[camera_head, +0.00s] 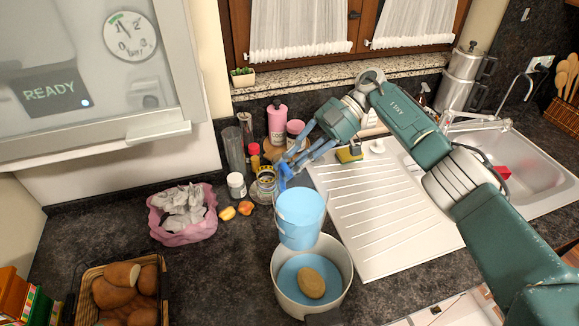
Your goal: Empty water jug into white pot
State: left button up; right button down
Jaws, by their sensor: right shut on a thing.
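My right gripper (287,174) is shut on the clear water jug (300,220), near its upper left side. The jug holds blue water and looks close to upright. It is in the middle of the head view, at the far rim of the white pot (284,295) and overlapping it in the picture. I cannot tell whether jug and pot touch. The pot stands on the dark counter and holds blue water with a brown potato (311,282) in it. My left gripper is not in view.
A pink bag (184,228) and a basket of potatoes (92,290) are on the left. Several jars and bottles, including a pink bottle (277,122), stand behind the jug. A white drainboard (385,215) and sink (525,175) lie to the right.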

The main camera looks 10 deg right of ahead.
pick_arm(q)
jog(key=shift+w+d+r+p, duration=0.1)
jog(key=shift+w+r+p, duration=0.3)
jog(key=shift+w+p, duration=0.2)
pick_arm(e)
jog(key=shift+w+r+n+t, duration=0.15)
jog(key=shift+r+n+t, duration=0.5)
jog(key=shift+n+t, duration=0.2)
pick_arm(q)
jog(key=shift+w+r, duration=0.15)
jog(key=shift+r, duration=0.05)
pick_arm(e)
jog(key=shift+r+n+t+y, duration=0.35)
jog(key=shift+r+n, duration=0.1)
jog(key=shift+r, duration=0.25)
jog(key=shift+a, duration=0.1)
